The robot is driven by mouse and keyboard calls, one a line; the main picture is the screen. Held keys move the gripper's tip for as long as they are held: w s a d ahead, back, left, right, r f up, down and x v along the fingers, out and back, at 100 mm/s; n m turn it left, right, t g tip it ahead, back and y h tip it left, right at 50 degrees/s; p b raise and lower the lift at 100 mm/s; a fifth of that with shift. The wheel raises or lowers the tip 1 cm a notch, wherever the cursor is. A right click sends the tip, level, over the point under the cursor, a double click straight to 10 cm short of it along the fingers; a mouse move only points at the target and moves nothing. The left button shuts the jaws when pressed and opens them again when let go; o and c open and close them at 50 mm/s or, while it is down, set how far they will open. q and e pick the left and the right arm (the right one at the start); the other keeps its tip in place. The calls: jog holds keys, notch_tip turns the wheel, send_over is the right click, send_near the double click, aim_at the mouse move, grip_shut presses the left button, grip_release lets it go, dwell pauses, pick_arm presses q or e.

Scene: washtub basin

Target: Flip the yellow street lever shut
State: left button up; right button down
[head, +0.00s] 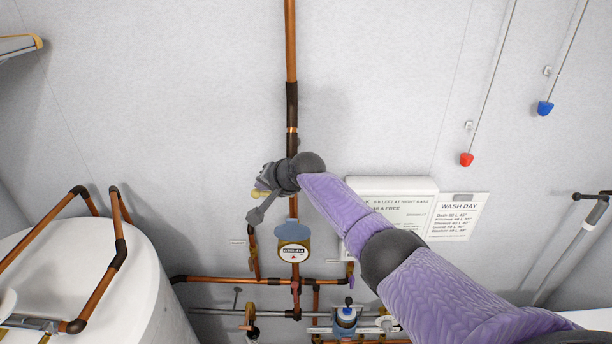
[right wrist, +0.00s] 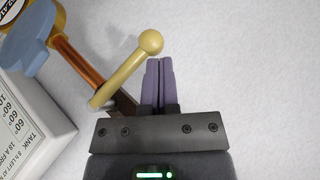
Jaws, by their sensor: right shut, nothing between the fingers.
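The yellow lever (right wrist: 118,84) has a round ball end and slants up across the right wrist view, beside the copper pipe. My right gripper (right wrist: 160,82) is shut and empty, its two purple fingers together just right of the lever's ball end. I cannot tell whether they touch the lever. In the head view only a short yellow piece of the lever (head: 260,194) shows at the left of my right gripper (head: 268,178); the wrist hides its valve. My left gripper is not in view.
The round-faced meter (head: 293,254) sits on the vertical copper pipe (head: 291,50) below the wrist. A white box (head: 398,188) and a WASH DAY sign (head: 458,215) are at the right. A white tank (head: 95,275) stands at the left.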

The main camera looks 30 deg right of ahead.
aim_at(264, 192)
dwell(0.7)
jog(key=r+p, duration=0.5)
jog(key=shift+w, duration=0.3)
jog(key=s+a+r, duration=0.2)
jog(key=s+r, duration=0.2)
jog(key=r, duration=0.3)
jog(key=shift+s+a, duration=0.3)
jog(key=shift+a, duration=0.1)
